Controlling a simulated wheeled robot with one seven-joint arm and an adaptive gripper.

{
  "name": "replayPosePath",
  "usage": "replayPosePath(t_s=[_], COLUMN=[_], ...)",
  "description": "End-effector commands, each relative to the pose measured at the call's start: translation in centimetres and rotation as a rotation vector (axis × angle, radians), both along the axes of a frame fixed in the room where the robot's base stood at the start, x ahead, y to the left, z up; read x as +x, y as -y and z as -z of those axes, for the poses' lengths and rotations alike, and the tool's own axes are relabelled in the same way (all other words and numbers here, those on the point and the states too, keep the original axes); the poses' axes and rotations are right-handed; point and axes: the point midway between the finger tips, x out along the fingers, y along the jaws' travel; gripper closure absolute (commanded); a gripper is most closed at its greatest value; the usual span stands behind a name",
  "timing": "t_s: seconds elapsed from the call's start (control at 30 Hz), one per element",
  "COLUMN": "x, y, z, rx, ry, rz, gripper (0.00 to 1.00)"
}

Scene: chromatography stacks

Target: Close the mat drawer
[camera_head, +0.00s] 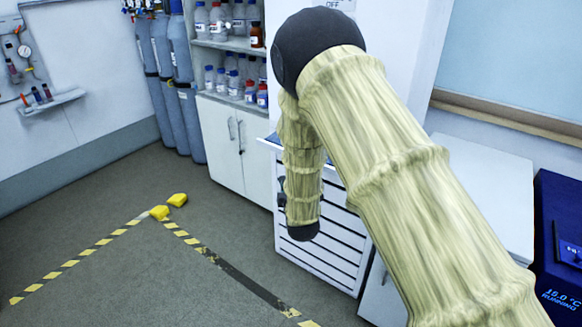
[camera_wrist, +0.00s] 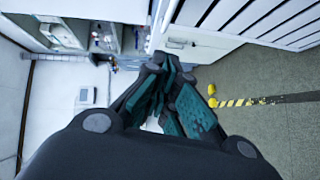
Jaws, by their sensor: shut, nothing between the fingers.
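A white drawer unit (camera_head: 325,250) with several flat fronts and dark gaps stands behind my arm in the head view. A pale ledge with a blue edge (camera_head: 268,145) juts out at its upper left. My arm hides much of the unit, and I cannot tell which drawer is the mat drawer or how far it is out. In the wrist view the slatted white fronts (camera_wrist: 255,15) cross the upper right. My gripper (camera_wrist: 165,65) shows dark fingers with teal pads, shut and empty, beside a plain white panel (camera_wrist: 200,45). Contact with it cannot be told.
A white cabinet (camera_head: 225,140) with bottle shelves above stands left of the drawer unit, with blue-grey gas cylinders (camera_head: 170,75) further left. Yellow-black tape (camera_head: 210,255) marks the open grey floor. A white bench (camera_head: 485,185) and a dark blue device (camera_head: 560,235) stand at right.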

Motion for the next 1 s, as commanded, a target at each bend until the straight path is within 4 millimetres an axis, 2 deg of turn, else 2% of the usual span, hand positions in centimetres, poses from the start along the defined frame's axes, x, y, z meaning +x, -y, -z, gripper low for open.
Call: replayPosePath(t_s=[0.5, 0.73, 1.0], x=[7.8, 9.8, 10.8], y=[-1.2, 0.3, 0.9], z=[1.0, 1.5, 2.0], rx=[0.003, 0.002, 0.002], ry=[-0.002, -0.002, -0.001], rz=[0.002, 0.002, 0.001], gripper=[1.0, 1.0, 1.0])
